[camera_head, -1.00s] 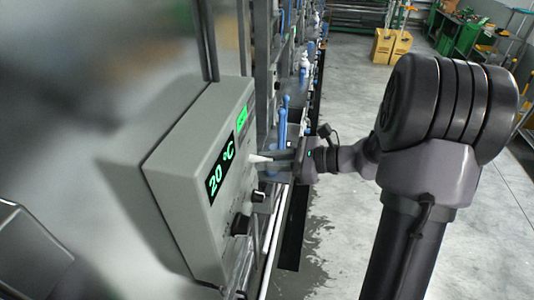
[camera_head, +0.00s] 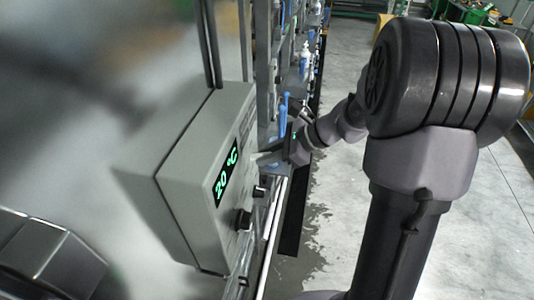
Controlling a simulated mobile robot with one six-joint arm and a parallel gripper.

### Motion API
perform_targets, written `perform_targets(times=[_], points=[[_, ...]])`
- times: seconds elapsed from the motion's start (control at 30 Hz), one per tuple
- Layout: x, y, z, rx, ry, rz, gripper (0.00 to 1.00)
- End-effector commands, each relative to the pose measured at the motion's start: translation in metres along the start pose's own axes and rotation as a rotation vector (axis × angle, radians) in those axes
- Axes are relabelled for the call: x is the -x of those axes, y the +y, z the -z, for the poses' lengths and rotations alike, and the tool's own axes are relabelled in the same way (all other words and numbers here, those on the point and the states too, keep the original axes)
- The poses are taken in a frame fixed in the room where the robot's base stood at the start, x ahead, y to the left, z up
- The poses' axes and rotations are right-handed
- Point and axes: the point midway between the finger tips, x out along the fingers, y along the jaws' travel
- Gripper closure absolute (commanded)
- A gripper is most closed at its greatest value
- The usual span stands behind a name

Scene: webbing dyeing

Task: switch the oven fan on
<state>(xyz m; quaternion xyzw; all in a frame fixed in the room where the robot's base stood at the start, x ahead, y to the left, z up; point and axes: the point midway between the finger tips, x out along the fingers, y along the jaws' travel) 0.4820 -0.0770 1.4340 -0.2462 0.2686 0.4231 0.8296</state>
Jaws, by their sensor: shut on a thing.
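The grey control box (camera_head: 190,165) stands at the left centre, its front seen at a steep slant. Its lit display (camera_head: 226,172) reads 20 °C in green. Two dark knobs stick out below the display, a larger lower knob (camera_head: 242,219) and a smaller upper knob (camera_head: 259,191). My gripper (camera_head: 259,157) is at the front of the box, above the smaller knob and right of the display. Its jaws are shut on a small part there, which the fingers hide. I cannot make out which control is the fan's, or its position.
A rack with blue-handled parts (camera_head: 283,106) and bottles runs back behind the box, close to my gripper. Pale pipes (camera_head: 270,237) run below.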

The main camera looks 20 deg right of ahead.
Motion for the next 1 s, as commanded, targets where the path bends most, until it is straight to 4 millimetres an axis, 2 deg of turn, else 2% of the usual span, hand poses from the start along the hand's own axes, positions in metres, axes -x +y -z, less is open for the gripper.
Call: perform_targets(times=[0.23, 0.27, 0.37, 0.63, 0.73, 0.87, 1.0], points=[[0.000, -0.001, -0.001, 0.001, -0.001, 0.002, 1.00], [0.000, -0.001, -0.001, 0.001, -0.001, 0.002, 0.78], [0.000, -0.001, -0.001, 0.001, -0.001, 0.001, 0.60], [0.000, 0.000, 0.000, 0.001, -0.001, 0.001, 0.60], [0.006, -0.001, 0.000, 0.002, -0.001, 0.002, 0.60], [0.032, -0.001, 0.000, 0.003, 0.000, 0.006, 0.60], [0.072, -0.002, 0.001, 0.002, 0.001, 0.008, 0.60]])
